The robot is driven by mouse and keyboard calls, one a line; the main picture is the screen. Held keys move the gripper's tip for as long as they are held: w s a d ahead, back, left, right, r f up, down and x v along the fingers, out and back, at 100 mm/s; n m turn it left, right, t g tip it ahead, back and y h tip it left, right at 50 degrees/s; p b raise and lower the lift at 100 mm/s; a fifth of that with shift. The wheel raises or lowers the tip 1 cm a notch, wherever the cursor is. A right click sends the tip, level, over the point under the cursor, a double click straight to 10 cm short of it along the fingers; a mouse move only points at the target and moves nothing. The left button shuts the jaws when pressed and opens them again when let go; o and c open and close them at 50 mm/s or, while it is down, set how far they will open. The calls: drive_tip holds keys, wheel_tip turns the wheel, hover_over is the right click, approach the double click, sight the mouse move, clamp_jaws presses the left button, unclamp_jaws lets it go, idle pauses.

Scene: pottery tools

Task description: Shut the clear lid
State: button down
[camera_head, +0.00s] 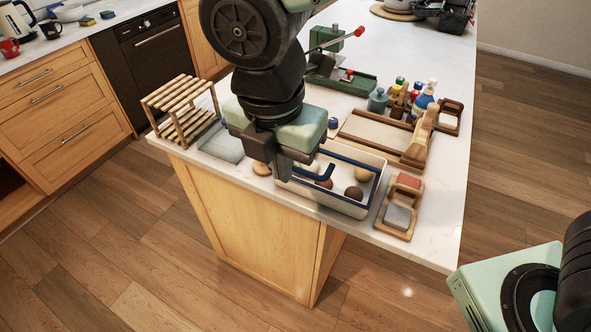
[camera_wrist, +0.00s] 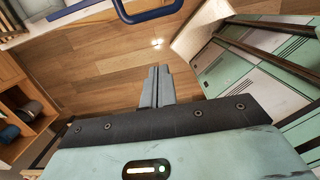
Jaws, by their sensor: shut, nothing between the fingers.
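A white bin (camera_head: 335,205) with a blue-edged clear lid (camera_head: 348,158) stands near the counter's front edge in the head view. Several clay balls, brown (camera_head: 353,192) and tan (camera_head: 362,174), show inside it. A blue handle (camera_head: 325,177) shows over the bin's left part, and a blue handle bar shows at the top of the wrist view (camera_wrist: 150,12). How far the lid is tilted I cannot tell. My gripper (camera_head: 283,176) is shut and empty at the bin's left end, hiding part of it. Its fingertips (camera_wrist: 157,74) point over the floor in the wrist view.
A wooden rack (camera_head: 182,110) and a grey slab (camera_head: 222,146) stand left of my gripper. A wooden tray (camera_head: 375,134), bottles (camera_head: 424,98) and a green tool stand (camera_head: 345,78) are behind the bin. A wooden holder (camera_head: 399,207) stands close to its right.

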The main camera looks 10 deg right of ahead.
drive_tip(key=w+d+f+p, duration=0.2)
drive_tip(key=w+f+p, duration=0.1)
drive_tip(key=f, duration=0.3)
drive_tip(key=shift+w+d, duration=0.25)
drive_tip(key=shift+d, duration=0.15)
drive_tip(key=shift+p, duration=0.35)
